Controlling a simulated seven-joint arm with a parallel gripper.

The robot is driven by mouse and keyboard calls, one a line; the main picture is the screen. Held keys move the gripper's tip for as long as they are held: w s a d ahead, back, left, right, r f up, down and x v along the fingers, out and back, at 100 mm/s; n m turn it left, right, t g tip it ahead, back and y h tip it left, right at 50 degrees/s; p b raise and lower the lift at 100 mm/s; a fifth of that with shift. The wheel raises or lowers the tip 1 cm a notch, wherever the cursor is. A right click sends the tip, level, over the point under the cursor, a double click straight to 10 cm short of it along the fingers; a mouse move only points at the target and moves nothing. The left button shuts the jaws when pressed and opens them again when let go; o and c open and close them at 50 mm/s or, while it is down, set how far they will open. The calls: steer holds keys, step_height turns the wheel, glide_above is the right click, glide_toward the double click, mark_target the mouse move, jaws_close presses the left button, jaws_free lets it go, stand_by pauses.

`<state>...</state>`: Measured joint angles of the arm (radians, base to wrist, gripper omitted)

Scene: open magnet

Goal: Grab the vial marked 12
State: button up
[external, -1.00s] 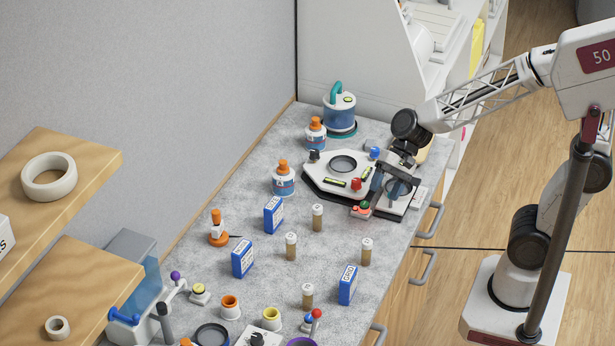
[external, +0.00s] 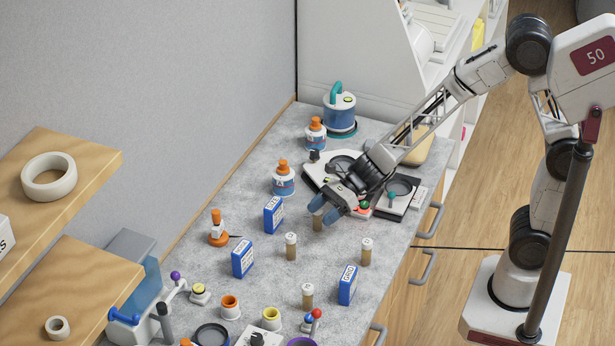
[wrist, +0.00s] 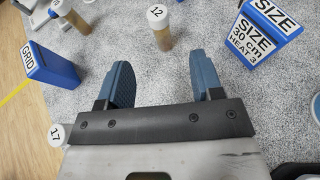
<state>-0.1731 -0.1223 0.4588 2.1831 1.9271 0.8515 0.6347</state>
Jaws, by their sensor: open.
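The vial marked 12 (wrist: 160,28) has a white cap and amber contents. In the wrist view it stands upright ahead of my gripper (wrist: 165,80), beyond the fingertips and apart from them. It appears to be the middle vial in the external view (external: 291,247). My gripper (external: 326,208) is open, with blue fingers apart and only bare counter visible between them.
A vial marked 17 (wrist: 57,134), a blue GRID box (wrist: 48,66) and another vial (wrist: 72,18) are on the left in the wrist view. A blue SIZE box (wrist: 262,32) stands right. Orange-capped bottles (external: 284,182) and a microscope-like stage (external: 403,192) are behind.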

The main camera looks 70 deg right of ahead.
stand_by(0.3)
glide_toward(290, 241)
steer(key=shift+w+a+f, duration=1.3)
steer(key=shift+w+f, duration=0.15)
steer(key=shift+x, duration=2.55)
steer(key=shift+f, duration=0.1)
steer(key=shift+c, duration=0.2)
steer(key=c, duration=1)
